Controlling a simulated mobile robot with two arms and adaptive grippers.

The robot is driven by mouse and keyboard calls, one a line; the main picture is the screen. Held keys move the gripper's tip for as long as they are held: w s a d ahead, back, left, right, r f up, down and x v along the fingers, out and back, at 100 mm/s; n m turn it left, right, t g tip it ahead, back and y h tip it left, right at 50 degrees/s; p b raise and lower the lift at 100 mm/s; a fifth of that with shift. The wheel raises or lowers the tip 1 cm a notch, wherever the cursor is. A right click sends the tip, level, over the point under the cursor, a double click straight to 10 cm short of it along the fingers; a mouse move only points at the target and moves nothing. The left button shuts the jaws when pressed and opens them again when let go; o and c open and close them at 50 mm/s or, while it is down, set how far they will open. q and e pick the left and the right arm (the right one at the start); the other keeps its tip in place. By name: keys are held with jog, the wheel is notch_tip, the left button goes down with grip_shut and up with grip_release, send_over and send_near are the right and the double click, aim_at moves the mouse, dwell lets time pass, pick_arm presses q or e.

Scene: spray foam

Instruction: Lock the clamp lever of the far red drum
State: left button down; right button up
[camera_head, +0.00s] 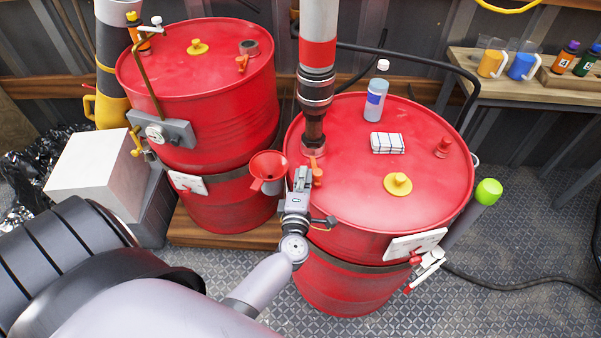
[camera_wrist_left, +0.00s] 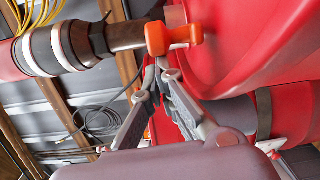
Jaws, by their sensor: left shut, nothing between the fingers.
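Two red drums stand side by side. The left drum (camera_head: 205,110) is set further back, with an orange lever-like fitting (camera_head: 242,63) on its lid by a grey bung. The right drum (camera_head: 340,200) is nearer. An upright pipe (camera_head: 315,90) meets its lid, with an orange lever (camera_head: 317,173) at the pipe's base; the lever also shows in the left wrist view (camera_wrist_left: 172,37). My left gripper (camera_head: 302,176) is shut and empty at this lever, at the drum's left rim. In the wrist view its fingertips (camera_wrist_left: 160,76) are just below the lever; I cannot tell whether they touch. My right gripper is not in view.
A red funnel (camera_head: 268,168) is just left of my gripper. A bottle (camera_head: 376,100), a folded cloth (camera_head: 387,143) and a yellow cap (camera_head: 397,183) are on the right lid. A white-and-red latch (camera_head: 427,265) is on its right side. A bench (camera_head: 470,78) stands at right.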

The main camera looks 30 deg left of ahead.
aim_at(319, 177)
pick_arm(q)
jog(key=shift+w+d+n+y, duration=0.15)
jog(key=shift+d+n+y, duration=0.15)
jog(key=shift+d+y, duration=0.1)
jog(key=shift+w+d, duration=0.25)
jog(key=shift+d, duration=0.35)
jog(key=shift+w+d, duration=0.6)
jog(key=shift+d, duration=0.25)
